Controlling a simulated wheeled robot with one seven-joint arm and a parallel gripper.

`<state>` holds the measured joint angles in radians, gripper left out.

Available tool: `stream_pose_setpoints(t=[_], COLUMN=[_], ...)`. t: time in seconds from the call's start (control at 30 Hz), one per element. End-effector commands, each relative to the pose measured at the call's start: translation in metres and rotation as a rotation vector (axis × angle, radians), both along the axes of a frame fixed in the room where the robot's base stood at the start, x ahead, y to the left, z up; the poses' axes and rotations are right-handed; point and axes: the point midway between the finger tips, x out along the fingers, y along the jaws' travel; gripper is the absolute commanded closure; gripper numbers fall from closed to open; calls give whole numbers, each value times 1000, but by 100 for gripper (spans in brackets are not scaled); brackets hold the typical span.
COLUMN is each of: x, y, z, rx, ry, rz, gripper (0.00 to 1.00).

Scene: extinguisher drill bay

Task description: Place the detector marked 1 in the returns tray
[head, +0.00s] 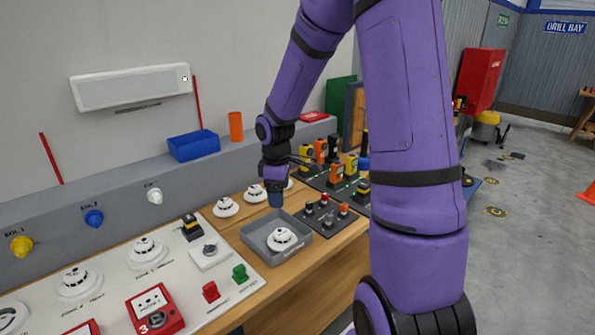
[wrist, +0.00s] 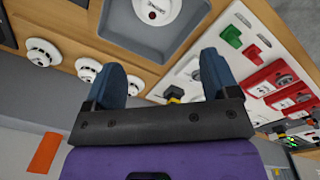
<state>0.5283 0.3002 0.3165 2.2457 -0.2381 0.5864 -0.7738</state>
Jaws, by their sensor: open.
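A grey tray (head: 252,240), which I take to be the returns tray, sits on the wooden bench. One round white detector (head: 283,238) lies inside it; the number on it cannot be read. In the wrist view the tray (wrist: 150,43) is at the top, with the detector (wrist: 158,9) in it partly cut off. My gripper (head: 275,201) is just above the tray's back edge. In the wrist view its blue fingers (wrist: 162,58) are spread apart with nothing between them, and the detector is apart from them.
White detectors (head: 226,207) stand in a row behind the tray. A white panel (head: 215,287) with mounted detectors (head: 148,251) and a red call point (head: 155,309) is at left. A dark board (head: 327,218) with small coloured parts is close at right.

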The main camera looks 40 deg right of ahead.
Motion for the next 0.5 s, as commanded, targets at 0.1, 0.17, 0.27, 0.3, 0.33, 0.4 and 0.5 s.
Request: stream_pose_setpoints(t=[0.1,0.17,0.27,0.3,0.33,0.4,0.5], x=[-13,-22,-37,-44,-49,-62,-82], y=[15,23,35,40,44,53,65], z=[40,57,86,96,104,121,144], rx=[-38,-50,-65,-67,-68,-68,-58], ry=[-44,-64,-104,-120,-134,-164,-209], rz=[-67,-107,-173,-201,-221,-267,-333], gripper=[19,19,19,19,19,19,19])
